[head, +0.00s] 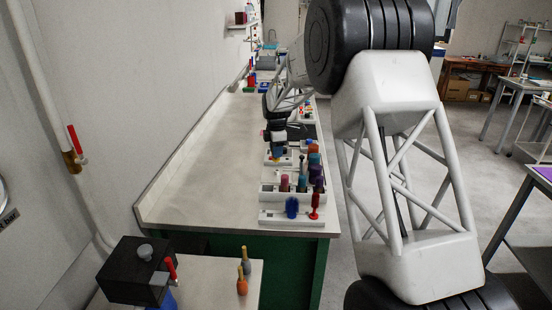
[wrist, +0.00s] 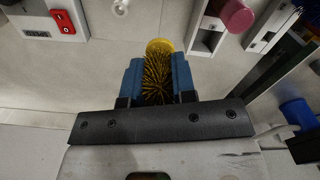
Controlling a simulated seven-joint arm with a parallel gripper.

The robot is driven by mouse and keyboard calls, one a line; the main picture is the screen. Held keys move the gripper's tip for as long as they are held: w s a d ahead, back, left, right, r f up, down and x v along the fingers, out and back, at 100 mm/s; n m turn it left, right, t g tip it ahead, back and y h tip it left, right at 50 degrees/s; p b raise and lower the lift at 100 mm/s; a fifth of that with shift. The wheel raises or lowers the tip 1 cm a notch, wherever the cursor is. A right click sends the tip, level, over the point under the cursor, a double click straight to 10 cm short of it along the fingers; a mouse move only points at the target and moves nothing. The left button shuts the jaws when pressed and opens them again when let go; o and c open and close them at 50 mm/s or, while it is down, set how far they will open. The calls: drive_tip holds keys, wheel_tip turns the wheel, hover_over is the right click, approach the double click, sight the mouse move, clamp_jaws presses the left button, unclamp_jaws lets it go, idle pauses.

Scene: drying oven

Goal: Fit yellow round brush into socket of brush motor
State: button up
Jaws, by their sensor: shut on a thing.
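The yellow round brush (wrist: 158,48) is in my gripper (wrist: 158,78) in the wrist view. It has a smooth yellow round end and dark yellow bristles between the two blue fingers, which are shut on it. The smooth end points away from the gripper's body. I cannot tell whether either belongs to the brush motor.
White racks (head: 268,217) with several coloured brushes and bottles line the bench's right edge. A pink cylinder (wrist: 234,15) stands right of my gripper in the wrist view. The bench's left part (head: 205,170) is clear. A black box (head: 137,271) stands at the front left.

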drive_tip(key=w, duration=0.6)
drive_tip(key=shift+f, duration=0.2)
idle(0.4)
drive_tip(key=shift+f, duration=2.8)
drive_tip(key=shift+f, duration=1.4)
idle(0.4)
drive_tip(key=o, duration=1)
drive_tip(key=shift+r, duration=0.1)
drive_tip(key=shift+w+r, duration=0.1)
drive_tip(key=shift+r, duration=3.75)
